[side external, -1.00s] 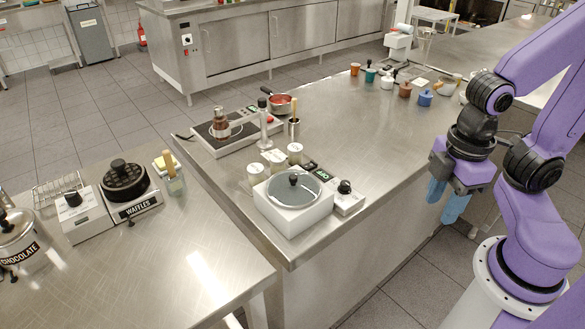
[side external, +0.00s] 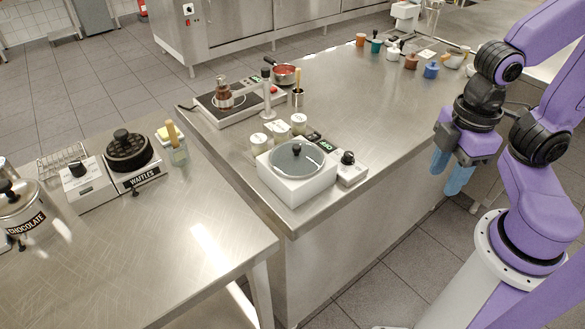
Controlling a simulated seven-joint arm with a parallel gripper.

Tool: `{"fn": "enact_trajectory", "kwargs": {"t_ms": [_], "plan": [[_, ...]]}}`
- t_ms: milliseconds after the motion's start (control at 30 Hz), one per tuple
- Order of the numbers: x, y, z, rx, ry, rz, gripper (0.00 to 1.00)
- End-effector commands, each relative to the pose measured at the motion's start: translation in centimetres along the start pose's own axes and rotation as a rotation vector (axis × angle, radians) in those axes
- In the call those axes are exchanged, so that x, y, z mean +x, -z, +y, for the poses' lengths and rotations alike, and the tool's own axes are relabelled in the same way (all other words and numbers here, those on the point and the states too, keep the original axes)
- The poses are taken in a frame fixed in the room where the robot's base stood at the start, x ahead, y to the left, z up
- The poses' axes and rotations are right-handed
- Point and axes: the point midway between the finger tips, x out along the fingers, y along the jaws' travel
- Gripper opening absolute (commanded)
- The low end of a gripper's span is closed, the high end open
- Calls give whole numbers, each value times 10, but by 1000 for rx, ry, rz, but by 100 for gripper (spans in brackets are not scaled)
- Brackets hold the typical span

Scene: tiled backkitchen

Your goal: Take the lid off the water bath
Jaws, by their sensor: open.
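The water bath (side external: 290,189) is a white square box near the front corner of the steel counter. Its round grey lid (side external: 312,161) sits on top, with a black knob (side external: 297,148) at its middle. A control unit with a black dial (side external: 347,159) stands against its right side. My gripper (side external: 449,177) has blue fingers that point down, apart and empty. It hangs to the right of the water bath, by the counter's right edge, and touches nothing.
Several pale lidded jars (side external: 259,143) stand right behind the water bath. A hot plate (side external: 212,116) with a brown bottle, a stand and a red pan (side external: 285,74) are farther back. Coloured pots (side external: 431,70) line the far end. The counter between them and the bath is mostly clear.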

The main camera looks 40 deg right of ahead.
Motion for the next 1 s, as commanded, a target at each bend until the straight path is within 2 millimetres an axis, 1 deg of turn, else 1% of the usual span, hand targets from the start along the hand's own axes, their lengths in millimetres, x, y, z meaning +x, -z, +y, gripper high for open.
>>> {"fn": "enact_trajectory", "kwargs": {"t_ms": [267,300,567,667,767,867,1000], "plan": [[0,0,0,0,0,0,43],[0,0,0,0,0,0,50],[0,0,0,1,0,0,50],[-2,4,2,26,-1,0,50],[-6,17,9,107,-6,-1,50],[-14,37,21,248,-13,-3,50],[-26,70,41,488,-28,-6,50]]}}
